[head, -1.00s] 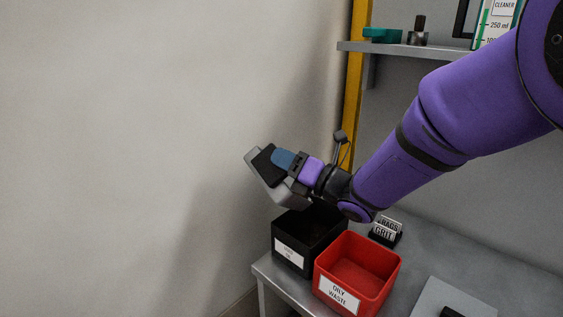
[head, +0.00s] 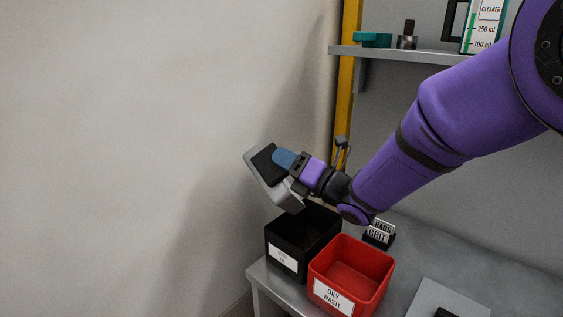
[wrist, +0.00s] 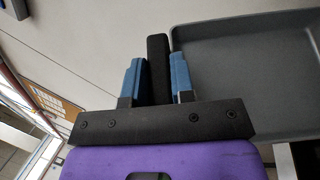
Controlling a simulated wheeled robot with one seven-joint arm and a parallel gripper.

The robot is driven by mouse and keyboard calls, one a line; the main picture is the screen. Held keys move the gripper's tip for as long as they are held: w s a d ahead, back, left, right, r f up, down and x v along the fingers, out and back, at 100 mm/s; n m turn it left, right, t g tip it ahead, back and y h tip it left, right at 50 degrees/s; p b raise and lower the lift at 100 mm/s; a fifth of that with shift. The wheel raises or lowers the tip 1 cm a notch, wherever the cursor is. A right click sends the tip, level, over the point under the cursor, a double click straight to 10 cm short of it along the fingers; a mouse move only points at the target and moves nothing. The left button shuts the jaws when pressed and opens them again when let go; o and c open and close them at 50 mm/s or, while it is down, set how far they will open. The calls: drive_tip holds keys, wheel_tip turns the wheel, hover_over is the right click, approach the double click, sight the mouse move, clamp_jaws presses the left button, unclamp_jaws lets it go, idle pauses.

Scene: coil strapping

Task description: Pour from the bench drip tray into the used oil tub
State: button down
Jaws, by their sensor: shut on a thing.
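The grey drip tray (head: 285,191) is held tilted above the black tub in the head view, its lower edge close to the tub's back left rim. My gripper (head: 271,163) is shut on the tray's black handle. In the wrist view the two blue fingers (wrist: 156,78) close around the dark handle (wrist: 157,65), and the grey tray (wrist: 240,75) lies to the right. The inside that shows there looks bare. The black tub (head: 284,258) stands on the bench corner; its white label is too small to read. Whether liquid is flowing cannot be seen.
A red OILY WASTE bin (head: 350,275) stands right beside the black tub. A small card holder (head: 379,233) sits behind it. A shelf (head: 430,57) with bottles and parts is on the back wall. A plain wall is at left.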

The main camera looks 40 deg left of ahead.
idle(0.4)
drive_tip(key=shift+w+d+r+m+t+y, duration=0.15)
drive_tip(key=shift+w+d+m, duration=0.15)
drive_tip(key=shift+w, duration=0.15)
drive_tip(key=shift+w+d+r+m+t+y, duration=0.15)
drive_tip(key=shift+w+d+m, duration=0.15)
drive_tip(key=shift+w, duration=0.1)
drive_tip(key=shift+w+d+r+m+y, duration=0.15)
drive_tip(key=shift+w+d+m+y, duration=0.25)
drive_tip(key=shift+w+d+m, duration=0.35)
drive_tip(key=shift+w+a+t, duration=0.1)
drive_tip(key=shift+w+t, duration=0.1)
drive_tip(key=shift+t, duration=0.2)
drive_tip(key=shift+w+d+m+y, duration=0.3)
drive_tip(key=shift+w+d+m, duration=0.25)
drive_tip(key=shift+w+m, duration=0.15)
